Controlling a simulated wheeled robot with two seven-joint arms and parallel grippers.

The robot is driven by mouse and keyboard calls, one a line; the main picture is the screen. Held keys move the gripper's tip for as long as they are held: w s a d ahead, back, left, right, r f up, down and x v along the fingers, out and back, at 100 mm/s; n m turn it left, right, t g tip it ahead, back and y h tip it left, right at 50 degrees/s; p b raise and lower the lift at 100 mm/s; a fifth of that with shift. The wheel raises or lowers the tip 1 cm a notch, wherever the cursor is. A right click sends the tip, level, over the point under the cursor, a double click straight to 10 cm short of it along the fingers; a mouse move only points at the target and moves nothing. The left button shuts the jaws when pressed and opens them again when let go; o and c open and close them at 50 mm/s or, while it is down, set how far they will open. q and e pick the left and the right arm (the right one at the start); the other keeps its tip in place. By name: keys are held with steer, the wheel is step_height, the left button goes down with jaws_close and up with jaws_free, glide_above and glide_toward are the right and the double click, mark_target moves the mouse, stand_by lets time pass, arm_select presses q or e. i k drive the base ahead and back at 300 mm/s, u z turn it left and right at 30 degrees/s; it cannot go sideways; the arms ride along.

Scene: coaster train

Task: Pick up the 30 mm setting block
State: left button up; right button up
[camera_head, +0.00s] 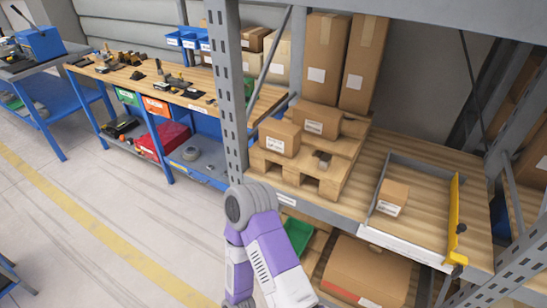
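I cannot pick out the 30 mm setting block for sure. Several small dark and metal pieces (177,82) lie on the wooden top of the blue workbench (200,110), too small to tell apart. A small dark grey piece (323,159) sits on the wooden pallet (330,181) on the rack shelf, beside cardboard boxes; I cannot tell what it is. A purple and grey arm of mine shows at the bottom middle, in front of the rack. Neither of my grippers shows.
A grey upright (227,80) stands between the workbench and the rack. A shelf tray (405,236) with a yellow bar (454,215) holds a small box (393,197). A large carton (367,273) and green bin (297,235) are below.

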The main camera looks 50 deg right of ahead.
mark_target(325, 162)
steer(key=u, duration=0.1)
steer(key=i, duration=1.75)
steer(key=z, duration=2.6)
